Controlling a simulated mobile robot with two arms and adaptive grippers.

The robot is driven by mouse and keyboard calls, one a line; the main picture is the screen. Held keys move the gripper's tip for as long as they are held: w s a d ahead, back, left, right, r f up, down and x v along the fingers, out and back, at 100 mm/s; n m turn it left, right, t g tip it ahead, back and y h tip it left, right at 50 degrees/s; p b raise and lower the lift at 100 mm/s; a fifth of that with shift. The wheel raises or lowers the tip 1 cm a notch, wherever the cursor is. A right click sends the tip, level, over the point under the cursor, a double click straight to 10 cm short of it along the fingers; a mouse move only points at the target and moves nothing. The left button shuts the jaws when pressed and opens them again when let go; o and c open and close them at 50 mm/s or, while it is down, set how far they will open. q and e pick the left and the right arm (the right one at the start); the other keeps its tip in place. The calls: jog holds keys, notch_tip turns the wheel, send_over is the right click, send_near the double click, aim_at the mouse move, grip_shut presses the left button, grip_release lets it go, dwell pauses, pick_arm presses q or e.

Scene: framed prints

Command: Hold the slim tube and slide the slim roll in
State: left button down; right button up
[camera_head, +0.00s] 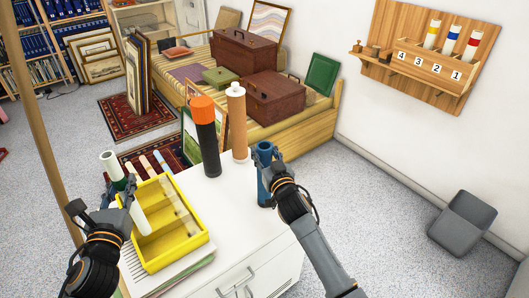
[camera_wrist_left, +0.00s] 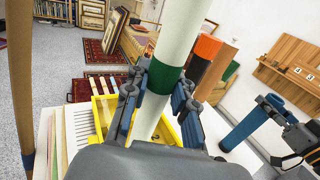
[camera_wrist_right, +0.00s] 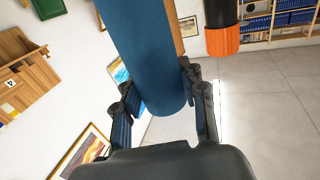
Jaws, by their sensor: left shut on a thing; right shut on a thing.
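The slim roll, white with a green band, (camera_head: 139,216) is tilted above the yellow tray at the left of the white cabinet. My left gripper (camera_head: 124,193) is shut on this roll; the left wrist view shows the fingers (camera_wrist_left: 163,88) beside the green band (camera_wrist_left: 165,79). The blue slim tube (camera_head: 263,182) is roughly upright at the cabinet's right side, its top end up. My right gripper (camera_head: 277,184) is shut on it; the right wrist view shows the tube (camera_wrist_right: 147,50) between the fingers. The roll and tube are well apart. Whether the tube touches the cabinet top is unclear.
A black tube with orange cap (camera_head: 205,135) and a tan tube (camera_head: 236,122) stand behind. Several banded rolls (camera_head: 161,161) lie behind the tray. A numbered wall rack (camera_head: 430,66) holds tubes.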

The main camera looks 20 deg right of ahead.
dwell(0.8)
pick_arm(q)
jog(key=w+d+r+m+g+h, duration=0.1)
jog(key=w+d+r+m+h, duration=0.2)
jog(key=d, duration=0.6)
jog(key=w+d+r+m+g+h, duration=0.15)
jog(key=w+d+r, duration=0.3)
jog(key=d, duration=0.55)
jog(key=w+d+r+m+h, duration=0.1)
jog(key=d+r+h, duration=0.1)
jog(key=d+r, duration=0.3)
jog(key=w+d+r+m+g+h, duration=0.1)
jog(key=d+r, duration=0.5)
jog(key=d, duration=0.7)
jog(key=shift+r+h, duration=0.3)
jog(key=shift+h, duration=0.45)
jog(key=shift+g, duration=0.25)
notch_tip(320, 180, down, 17)
